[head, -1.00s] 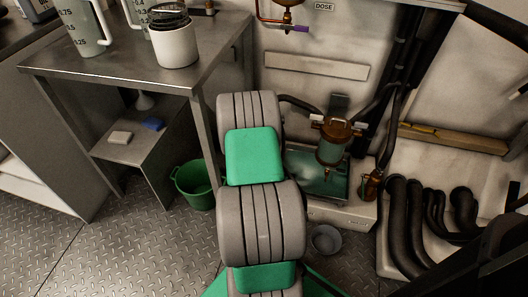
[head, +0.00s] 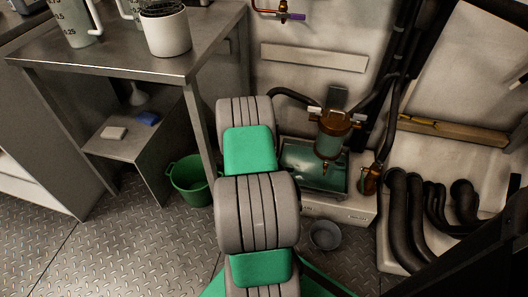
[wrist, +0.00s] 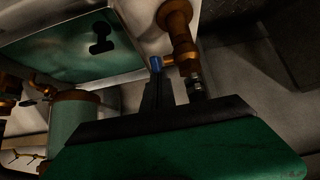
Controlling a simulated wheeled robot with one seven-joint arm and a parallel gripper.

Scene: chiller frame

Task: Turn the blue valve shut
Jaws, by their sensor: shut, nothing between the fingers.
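The blue valve (wrist: 156,64) shows in the wrist view as a small blue handle beside a copper fitting (wrist: 180,32). My gripper (wrist: 155,84) has its dark fingers together. Their tips are just below the blue handle in the picture, very close to it; I cannot tell whether they touch. In the head view my arm hides the gripper, and I cannot make out the blue handle there. A copper fitting (head: 370,180) stands at the right end of the green-topped tank (head: 314,166).
A brown-capped filter bowl (head: 332,140) stands over the tank, with black hoses around it. A grey bowl (head: 325,236) and a green bucket (head: 190,180) are on the floor. A purple-handled valve (head: 293,16) is on the wall. Thick black pipes (head: 400,215) stand at right.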

